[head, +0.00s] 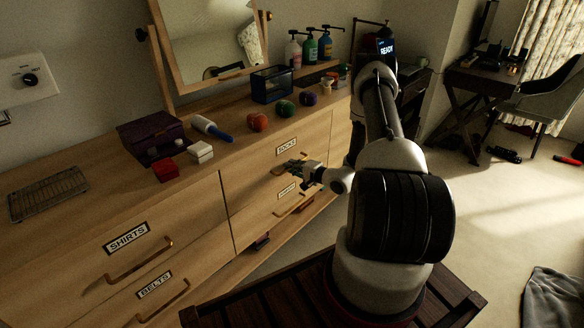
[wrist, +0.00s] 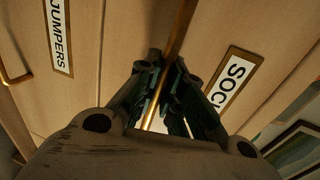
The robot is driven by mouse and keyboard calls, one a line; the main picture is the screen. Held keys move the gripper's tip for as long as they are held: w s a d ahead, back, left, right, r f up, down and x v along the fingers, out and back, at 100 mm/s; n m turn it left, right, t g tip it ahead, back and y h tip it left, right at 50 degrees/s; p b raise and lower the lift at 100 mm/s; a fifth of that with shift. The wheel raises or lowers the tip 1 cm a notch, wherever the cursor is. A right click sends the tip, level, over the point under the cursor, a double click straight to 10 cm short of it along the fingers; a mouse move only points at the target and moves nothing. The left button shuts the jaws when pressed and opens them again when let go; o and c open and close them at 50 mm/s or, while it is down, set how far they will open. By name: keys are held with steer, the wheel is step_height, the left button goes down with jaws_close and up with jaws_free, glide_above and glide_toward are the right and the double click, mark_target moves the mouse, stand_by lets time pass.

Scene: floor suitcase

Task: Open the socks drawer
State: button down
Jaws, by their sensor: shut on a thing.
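The socks drawer (head: 255,172) is in the upper right of the wooden dresser and looks closed, its front flush with the others. Its label (head: 286,146) also shows in the wrist view (wrist: 232,84), cut off. My gripper (head: 292,169) is at the drawer's front, below the label. In the wrist view my gripper (wrist: 165,95) has its dark fingers shut around the brass bar of the socks drawer handle (wrist: 181,32). The fingers hide part of the handle.
The jumpers drawer, with its label (wrist: 59,35), lies below. Shirts (head: 127,238) and belts (head: 154,285) drawers are at left. A purple box (head: 150,138), coloured balls (head: 285,108) and bottles (head: 310,48) stand on top.

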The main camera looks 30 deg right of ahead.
steer(key=f+v, duration=0.2)
steer(key=v, duration=1)
steer(key=s+f+v, duration=0.1)
steer(key=f+v, duration=0.2)
steer(key=v, duration=0.9)
steer(key=f+v, duration=0.2)
steer(key=v, duration=0.9)
steer(key=shift+s+d+f, duration=0.25)
steer(key=shift+s, duration=0.45)
steer(key=c, duration=1.5)
jaws_free()
steer(key=shift+d, duration=0.1)
steer(key=v, duration=1.2)
